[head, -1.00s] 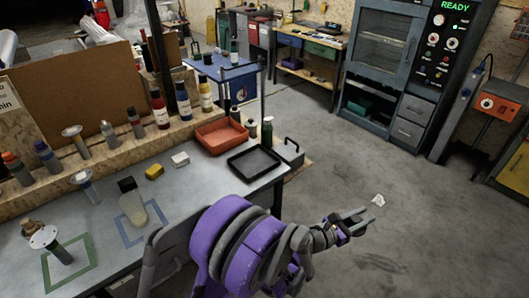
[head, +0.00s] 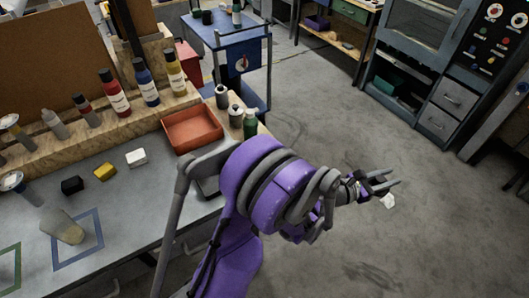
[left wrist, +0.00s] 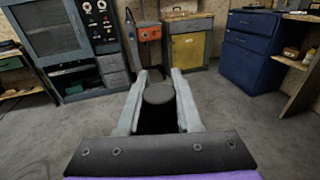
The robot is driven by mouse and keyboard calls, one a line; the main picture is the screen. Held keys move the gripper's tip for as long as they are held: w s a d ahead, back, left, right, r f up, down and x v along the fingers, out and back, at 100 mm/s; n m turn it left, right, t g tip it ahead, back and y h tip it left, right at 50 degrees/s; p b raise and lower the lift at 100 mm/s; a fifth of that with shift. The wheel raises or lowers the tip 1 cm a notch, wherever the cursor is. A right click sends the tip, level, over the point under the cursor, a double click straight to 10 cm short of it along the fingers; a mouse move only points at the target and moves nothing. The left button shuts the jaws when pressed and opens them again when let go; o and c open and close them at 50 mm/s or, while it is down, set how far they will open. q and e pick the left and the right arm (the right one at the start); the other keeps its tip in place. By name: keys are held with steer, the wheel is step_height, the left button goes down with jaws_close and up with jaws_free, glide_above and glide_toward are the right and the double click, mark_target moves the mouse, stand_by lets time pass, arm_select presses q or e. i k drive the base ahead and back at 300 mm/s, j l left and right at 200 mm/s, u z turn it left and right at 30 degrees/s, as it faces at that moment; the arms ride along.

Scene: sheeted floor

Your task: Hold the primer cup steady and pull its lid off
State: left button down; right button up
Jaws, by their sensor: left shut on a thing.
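My left gripper (head: 384,186) reaches out over the open floor, clear of the workbench. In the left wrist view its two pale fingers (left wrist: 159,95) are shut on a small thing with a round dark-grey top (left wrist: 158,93). In the head view a small pale thing (head: 388,201) shows by the fingertips. I cannot tell whether the held thing is the primer cup or its lid. A pale, tapered container (head: 64,229) is on the workbench inside a blue outline; it is not clear what it is. My right gripper is not in view.
The workbench (head: 130,235) carries an orange tray (head: 192,131), several bottles, and black, yellow and white blocks. A blue trolley (head: 228,50) stands behind. Grey cabinets (head: 420,75) line the far side. The floor around the left gripper is clear.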

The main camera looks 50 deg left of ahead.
mark_target(56, 223)
steer(key=i, duration=1.4)
steer(key=i+u, duration=0.1)
steer(key=u, duration=0.35)
steer(key=i+u, duration=0.1)
steer(key=u, duration=2.45)
steer(key=l, duration=0.1)
